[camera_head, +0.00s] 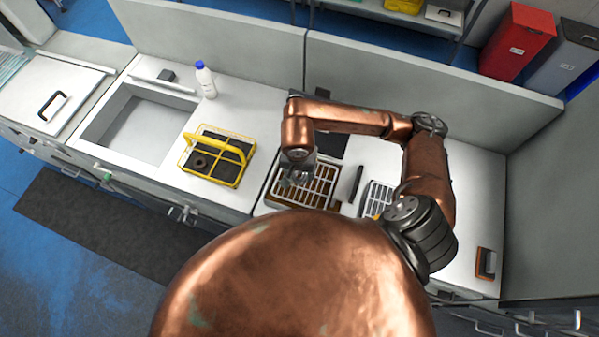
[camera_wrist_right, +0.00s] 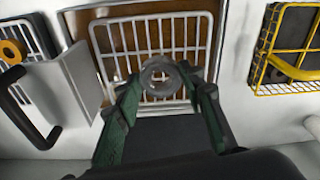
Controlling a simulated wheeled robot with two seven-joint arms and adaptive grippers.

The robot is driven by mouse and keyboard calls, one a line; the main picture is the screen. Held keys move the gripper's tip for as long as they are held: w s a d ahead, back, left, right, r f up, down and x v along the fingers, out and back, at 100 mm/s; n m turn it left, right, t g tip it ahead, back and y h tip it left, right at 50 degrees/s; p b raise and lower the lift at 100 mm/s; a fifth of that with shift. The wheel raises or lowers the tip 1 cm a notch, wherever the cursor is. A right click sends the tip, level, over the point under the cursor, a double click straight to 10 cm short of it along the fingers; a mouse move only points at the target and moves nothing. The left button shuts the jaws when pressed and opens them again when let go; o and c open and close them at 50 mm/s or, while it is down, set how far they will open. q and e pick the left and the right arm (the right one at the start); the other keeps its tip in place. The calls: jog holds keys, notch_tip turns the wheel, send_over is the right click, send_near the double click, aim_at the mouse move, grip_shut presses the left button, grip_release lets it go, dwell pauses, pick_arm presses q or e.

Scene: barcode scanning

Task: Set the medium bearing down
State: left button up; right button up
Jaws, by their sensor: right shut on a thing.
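My right gripper (camera_head: 292,181) points down over a white wire rack (camera_head: 322,178) that sits in a brown tray. In the right wrist view its green fingers (camera_wrist_right: 161,92) are shut on a grey ring-shaped bearing (camera_wrist_right: 160,75). The bearing is seen against the wire rack (camera_wrist_right: 128,38); I cannot tell whether it touches the bars. In the head view the bearing is mostly hidden by the gripper. My left gripper is not in view.
A yellow wire basket (camera_head: 243,150) with a dark ring (camera_head: 198,161) stands left of the rack. A second white rack (camera_head: 376,198) is to the right, past a dark handle (camera_head: 356,184).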

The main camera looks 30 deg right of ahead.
aim_at(300, 176)
jog(key=shift+w+d+f, duration=0.25)
jog(key=shift+w+f, duration=0.05)
jog(key=shift+f, duration=0.2)
jog(key=shift+w+d+f, duration=0.2)
jog(key=shift+w+f, duration=0.05)
jog(key=shift+f, duration=0.25)
jog(key=shift+w+d+f+p, duration=0.15)
jog(key=shift+w+f+p, duration=0.15)
jog(key=shift+w+f, duration=0.2)
notch_tip(300, 176, down, 4)
jog(key=shift+w+d+r+p, duration=0.15)
jog(key=shift+r+p, duration=0.05)
jog(key=shift+p, duration=0.65)
jog(key=shift+w+f, duration=0.1)
jog(key=shift+f, duration=0.15)
jog(key=o, duration=0.8)
jog(key=shift+b, duration=0.35)
jog(key=o, duration=0.5)
jog(key=shift+c, duration=0.2)
